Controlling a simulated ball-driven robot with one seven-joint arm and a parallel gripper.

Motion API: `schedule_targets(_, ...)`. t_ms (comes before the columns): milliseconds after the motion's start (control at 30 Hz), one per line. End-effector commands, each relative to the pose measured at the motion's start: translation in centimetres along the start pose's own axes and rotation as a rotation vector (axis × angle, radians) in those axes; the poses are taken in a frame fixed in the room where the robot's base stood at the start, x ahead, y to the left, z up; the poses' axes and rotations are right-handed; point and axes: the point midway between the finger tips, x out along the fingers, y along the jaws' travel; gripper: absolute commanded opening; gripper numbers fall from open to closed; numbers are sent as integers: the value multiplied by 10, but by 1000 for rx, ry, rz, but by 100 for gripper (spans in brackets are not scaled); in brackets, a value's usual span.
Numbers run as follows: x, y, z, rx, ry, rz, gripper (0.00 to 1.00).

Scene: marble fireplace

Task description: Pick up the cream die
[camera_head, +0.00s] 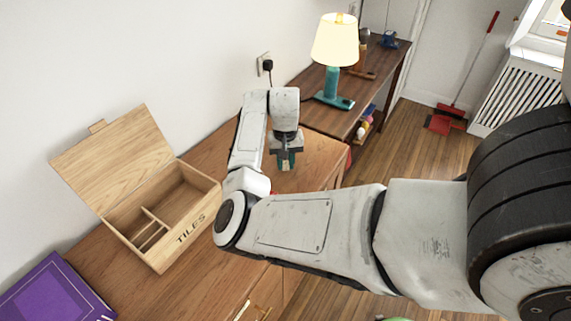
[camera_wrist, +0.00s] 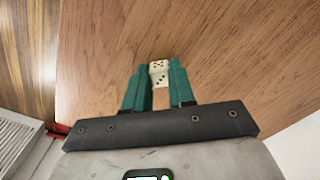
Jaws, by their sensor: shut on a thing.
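The cream die (camera_wrist: 158,74) shows in the wrist view between the tips of my gripper's teal fingers, with dark pips on its faces. My gripper (camera_wrist: 158,82) is shut on it. In the head view my gripper (camera_head: 286,160) is over the right part of the wooden desk top (camera_head: 318,158), and the die is hidden there. How far the die is above the wood I cannot tell.
An open wooden box (camera_head: 185,232) marked TILES, with its lid raised, stands left of my gripper. A purple box (camera_head: 55,295) lies at the lower left. Behind, a lower dark shelf (camera_head: 325,118) bears a lit lamp (camera_head: 333,60).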

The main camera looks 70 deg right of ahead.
Motion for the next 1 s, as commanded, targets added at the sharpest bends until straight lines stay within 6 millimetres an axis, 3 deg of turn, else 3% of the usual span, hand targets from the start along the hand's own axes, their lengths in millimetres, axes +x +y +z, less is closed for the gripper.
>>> schedule_targets(167,-25,4,2,3,4,1,0)
schedule_targets(433,-80,40,32,5,5,1,0)
schedule_targets(600,-101,66,56,5,3,-3,0)
schedule_targets(1000,-119,105,88,2,1,-1,0)
